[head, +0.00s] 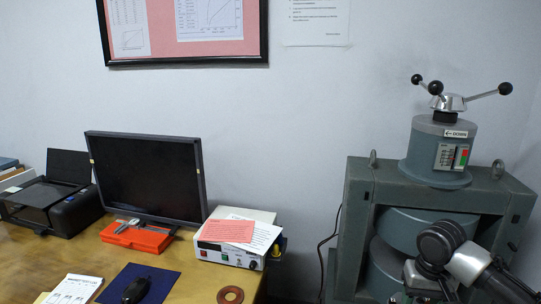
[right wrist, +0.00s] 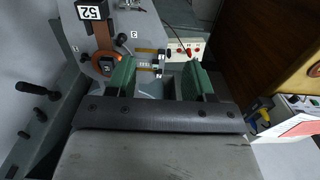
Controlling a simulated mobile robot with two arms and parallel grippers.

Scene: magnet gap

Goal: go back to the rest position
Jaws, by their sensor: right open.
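My right gripper (right wrist: 158,72) shows in the right wrist view, with its two green fingers apart and nothing held between them. Beyond the fingers is a grey panel (right wrist: 85,40) with a label reading 52 and a brown rounded part (right wrist: 103,62). In the head view, part of my right arm (head: 465,262) is at the lower right, in front of the large grey-green magnet (head: 357,225). The arm hides part of the magnet's lower opening. The right fingertips cannot be made out in the head view. My left gripper is in neither view.
The wooden table (head: 200,275) carries a monitor (head: 147,177), a printer (head: 55,205), a white instrument box (head: 233,256), an orange case (head: 135,237), a dark blue mat (head: 165,280) and a copper ring (head: 230,295). A three-armed handle (head: 450,102) tops the magnet.

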